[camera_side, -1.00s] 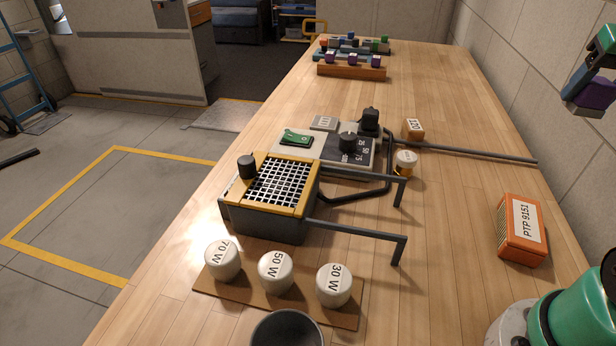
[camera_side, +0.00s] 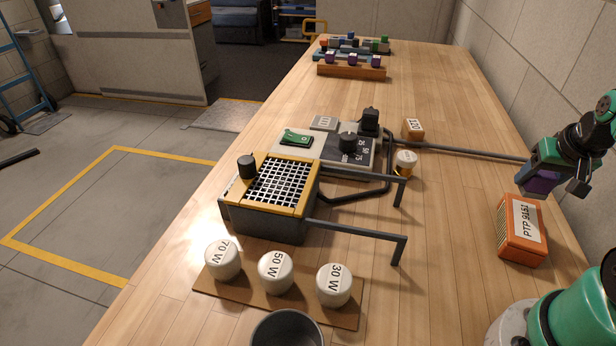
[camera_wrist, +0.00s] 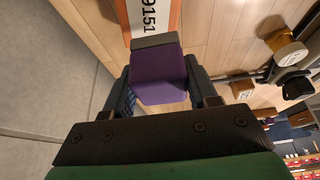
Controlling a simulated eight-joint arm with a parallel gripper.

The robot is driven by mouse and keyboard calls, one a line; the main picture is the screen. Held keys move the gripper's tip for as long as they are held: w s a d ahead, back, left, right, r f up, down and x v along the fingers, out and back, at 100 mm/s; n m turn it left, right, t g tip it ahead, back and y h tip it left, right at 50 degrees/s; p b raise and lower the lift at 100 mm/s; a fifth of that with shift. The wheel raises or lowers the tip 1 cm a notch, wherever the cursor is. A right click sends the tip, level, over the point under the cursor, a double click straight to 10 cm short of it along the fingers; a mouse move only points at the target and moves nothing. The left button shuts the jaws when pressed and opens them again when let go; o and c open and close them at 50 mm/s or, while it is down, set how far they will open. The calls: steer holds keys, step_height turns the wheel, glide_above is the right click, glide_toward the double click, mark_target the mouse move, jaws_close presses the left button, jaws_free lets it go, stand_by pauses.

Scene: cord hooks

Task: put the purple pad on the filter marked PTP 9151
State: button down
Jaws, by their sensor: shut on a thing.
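The filter (camera_side: 522,229) is an orange box with a white label reading PTP 9151, standing on the right side of the bench. Its labelled side also shows at the top of the wrist view (camera_wrist: 152,18). My gripper (camera_side: 556,184) is above and just behind the filter in the side view, apart from it as far as I can tell. The gripper is shut on the purple pad (camera_wrist: 158,78), which has a grey strip along one edge. In the side view the pad (camera_side: 538,181) shows between the fingers, partly hidden by them.
A grey box with a yellow-framed grille (camera_side: 283,185) stands mid-bench, with bent grey rods (camera_side: 365,232) reaching right. White knobs (camera_side: 275,272) sit in front. A small box marked 121 (camera_side: 412,128) stands farther back. Purple blocks (camera_side: 352,60) sit on a far rack. A wall borders the right.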

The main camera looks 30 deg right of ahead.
mark_target(531, 192)
steer(key=shift+f, duration=1.6)
steer(key=shift+c, duration=1.2)
jaws_free()
steer(key=shift+f, duration=0.15)
steer(key=shift+v, duration=6.05)
steer(key=w+a+f+n+t+y, duration=0.2)
steer(key=w+a+n+t+y, duration=0.1)
steer(key=w+a+n, duration=0.6)
steer(key=w+a+t, duration=0.1)
steer(key=w+a, duration=0.2)
steer(key=a, duration=0.3)
steer(key=shift+w+a+f, duration=0.2)
steer(key=shift+w+a, duration=0.15)
steer(key=shift+a, duration=0.05)
